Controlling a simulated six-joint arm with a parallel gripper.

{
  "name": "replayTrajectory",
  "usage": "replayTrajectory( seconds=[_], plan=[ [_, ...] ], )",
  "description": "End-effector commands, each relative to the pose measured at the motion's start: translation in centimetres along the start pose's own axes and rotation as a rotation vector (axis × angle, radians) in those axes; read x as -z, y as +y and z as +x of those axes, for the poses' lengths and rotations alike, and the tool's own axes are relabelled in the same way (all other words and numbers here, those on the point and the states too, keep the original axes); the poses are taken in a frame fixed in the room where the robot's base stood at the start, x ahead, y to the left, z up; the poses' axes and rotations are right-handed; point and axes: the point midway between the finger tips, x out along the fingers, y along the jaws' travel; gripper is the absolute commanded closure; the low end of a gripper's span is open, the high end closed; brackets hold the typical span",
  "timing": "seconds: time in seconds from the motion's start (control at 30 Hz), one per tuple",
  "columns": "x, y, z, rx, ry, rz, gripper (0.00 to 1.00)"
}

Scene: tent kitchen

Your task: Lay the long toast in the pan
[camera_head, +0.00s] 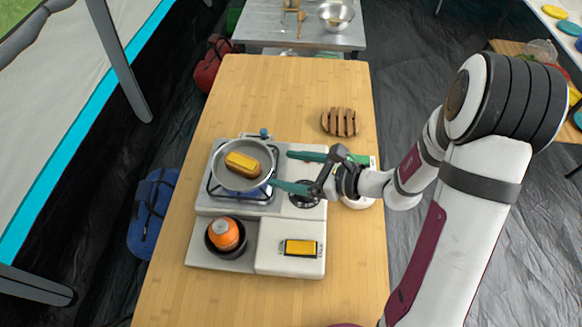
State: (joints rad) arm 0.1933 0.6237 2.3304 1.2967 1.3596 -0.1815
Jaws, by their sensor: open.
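A grey round pan (219,180) sits on the left burner of a camping stove. A long block with a yellow top and brown sides (243,164), which looks like the long toast, lies inside the pan, slightly tilted across its middle. My gripper (281,170) is just right of the pan, its two green fingers spread wide and pointing left. Nothing is between the fingers, and they look apart from the toast. The fingers' exact height over the stove is hard to tell.
The white stove (290,229) stands on a wooden table (285,85). A small dark pot (211,244) holds an orange object (225,234). A brown slatted item (340,121) lies behind my gripper. The table's far part is clear. A metal table (265,36) stands beyond.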

Motion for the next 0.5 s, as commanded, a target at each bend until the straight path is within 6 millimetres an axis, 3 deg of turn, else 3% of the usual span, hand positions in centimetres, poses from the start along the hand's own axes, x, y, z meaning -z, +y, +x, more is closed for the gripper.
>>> replayTrajectory(
  seconds=[0.17,0.27,0.37,0.4,0.5],
  plan=[
    [-0.1,0.1,-0.7,-0.003,0.0,-0.004,0.14],
    [-1.9,2.0,-1.2,-0.076,0.009,-0.098,0.14],
    [-5.2,7.5,-3.5,-0.276,0.07,-0.362,0.14],
    [-5.8,10.2,-5.0,-0.373,0.121,-0.492,0.14],
    [-5.1,15.3,-9.9,-0.585,0.307,-0.816,0.14]
  ],
)
